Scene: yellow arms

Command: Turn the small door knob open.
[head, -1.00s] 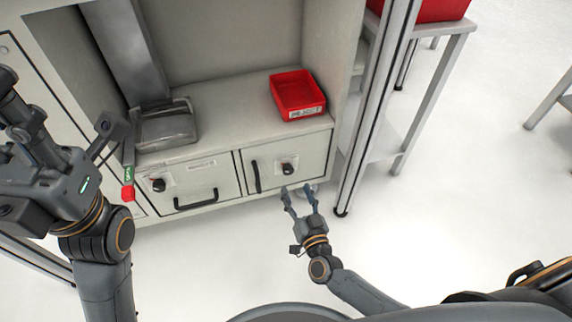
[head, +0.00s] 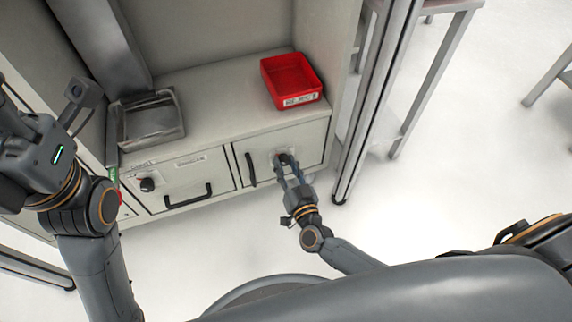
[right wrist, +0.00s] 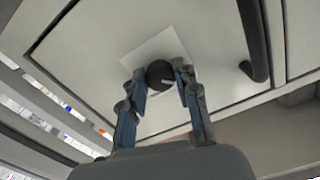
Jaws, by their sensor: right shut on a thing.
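The small dark door knob (head: 284,159) sits on a pale plate on the right cabinet door (head: 310,148). In the right wrist view the round black knob (right wrist: 160,74) with a light pointer line lies between my right gripper's fingers (right wrist: 163,82). My right gripper (head: 288,168) is shut on the knob, and its fingers partly cover it in the head view. The door looks closed.
A black bar handle (head: 250,169) stands left of the knob; it also shows in the right wrist view (right wrist: 253,40). A second knob (head: 147,184) and handle (head: 189,196) are on the left door. A red bin (head: 291,80) and grey tray (head: 150,120) sit on top. A metal post (head: 372,100) stands right.

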